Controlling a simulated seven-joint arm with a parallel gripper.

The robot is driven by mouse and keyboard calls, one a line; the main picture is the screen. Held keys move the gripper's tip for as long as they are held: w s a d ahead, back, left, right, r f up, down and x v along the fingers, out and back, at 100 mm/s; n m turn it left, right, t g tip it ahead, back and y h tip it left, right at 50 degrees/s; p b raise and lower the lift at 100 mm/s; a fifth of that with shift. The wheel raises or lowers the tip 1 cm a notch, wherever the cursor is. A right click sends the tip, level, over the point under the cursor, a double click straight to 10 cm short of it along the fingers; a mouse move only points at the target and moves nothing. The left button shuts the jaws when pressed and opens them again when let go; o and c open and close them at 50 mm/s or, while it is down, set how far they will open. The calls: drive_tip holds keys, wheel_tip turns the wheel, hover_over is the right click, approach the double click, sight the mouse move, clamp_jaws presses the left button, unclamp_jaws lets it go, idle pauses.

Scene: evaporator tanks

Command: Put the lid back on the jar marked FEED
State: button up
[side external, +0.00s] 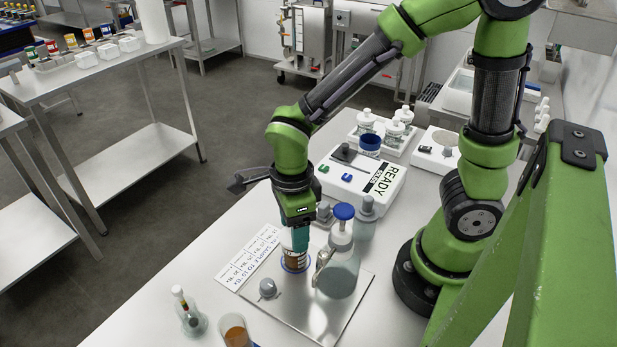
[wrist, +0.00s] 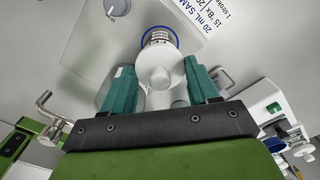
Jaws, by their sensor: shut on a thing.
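My gripper (side external: 297,236) points down over the steel tray, its teal fingers shut on a white round lid with a small knob. The lid (wrist: 160,74) shows between the fingers (wrist: 160,66) in the wrist view; in the side view the fingers mostly hide it. Directly below is an upright jar (side external: 296,261) with amber contents. It stands within a blue ring on the tray, and its side also shows in the wrist view (wrist: 158,37). I cannot read FEED on it, and cannot tell whether the lid touches the jar's rim.
A large blue-capped bottle (side external: 340,266) stands close right of the jar. A grey knobbed piece (side external: 268,288) sits in front on the tray (side external: 318,318). An amber beaker (side external: 235,333) and a small flask (side external: 190,320) stand nearer. A white READY instrument (side external: 350,190) is behind.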

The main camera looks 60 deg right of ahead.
idle(0.3)
drive_tip(key=o, duration=1.3)
drive_tip(key=shift+r, duration=0.1)
drive_tip(key=shift+r, duration=3.4)
clamp_jaws()
